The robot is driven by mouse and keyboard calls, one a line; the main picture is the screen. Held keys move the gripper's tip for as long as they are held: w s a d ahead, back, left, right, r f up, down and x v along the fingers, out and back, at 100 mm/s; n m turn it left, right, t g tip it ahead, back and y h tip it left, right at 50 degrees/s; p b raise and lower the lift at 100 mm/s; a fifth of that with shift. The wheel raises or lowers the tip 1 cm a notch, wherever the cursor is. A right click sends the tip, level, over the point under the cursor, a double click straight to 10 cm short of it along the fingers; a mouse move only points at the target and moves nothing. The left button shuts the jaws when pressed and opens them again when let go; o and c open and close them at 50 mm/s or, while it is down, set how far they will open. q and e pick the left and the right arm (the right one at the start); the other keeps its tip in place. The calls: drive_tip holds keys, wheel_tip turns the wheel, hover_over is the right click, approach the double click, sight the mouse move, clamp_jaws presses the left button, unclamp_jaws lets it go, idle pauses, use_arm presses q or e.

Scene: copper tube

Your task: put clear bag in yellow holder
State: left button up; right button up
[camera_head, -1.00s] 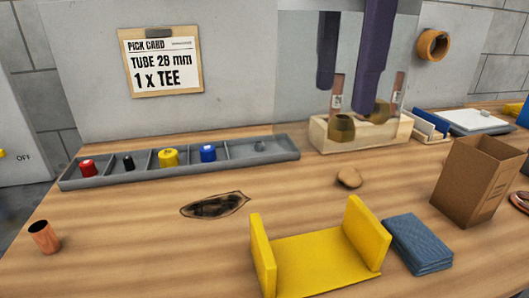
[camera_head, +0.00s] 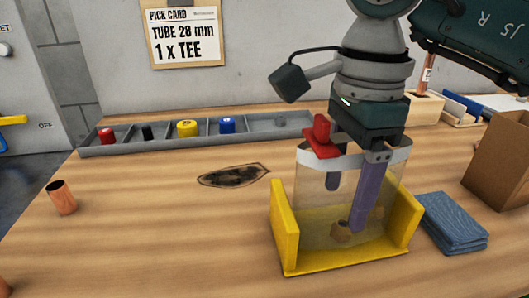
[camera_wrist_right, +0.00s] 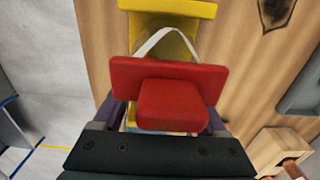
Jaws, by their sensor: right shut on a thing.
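The clear bag (camera_head: 308,187) has a pale band along its top and stands roughly upright between the two upright walls of the yellow holder (camera_head: 284,232). A small brown piece (camera_head: 342,232) shows through its film, low down. My right gripper (camera_head: 346,206) is shut on the bag from above. Its purple fingers reach down at the bag and look hazy through the film. A red block with a knob (camera_head: 321,137) sits at the bag's top edge. In the right wrist view, this red block (camera_wrist_right: 160,90) hides most of the bag. My left gripper is not in view.
A grey divided tray (camera_head: 170,143) with coloured caps lies at the back. A folded blue cloth (camera_head: 453,222) lies right of the holder, a cardboard box (camera_head: 500,162) beyond it. A copper tube (camera_head: 62,197) stands at the left. The table's left middle is mostly clear.

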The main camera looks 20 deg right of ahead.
drive_tip(key=shift+f, duration=0.45)
drive_tip(key=shift+f, duration=0.2)
drive_tip(key=o, duration=1.3)
drive_tip(key=shift+r, duration=0.55)
wheel_tip(320, 180, up, 11)
drive_tip(key=p, duration=0.1)
drive_tip(key=shift+r, duration=0.2)
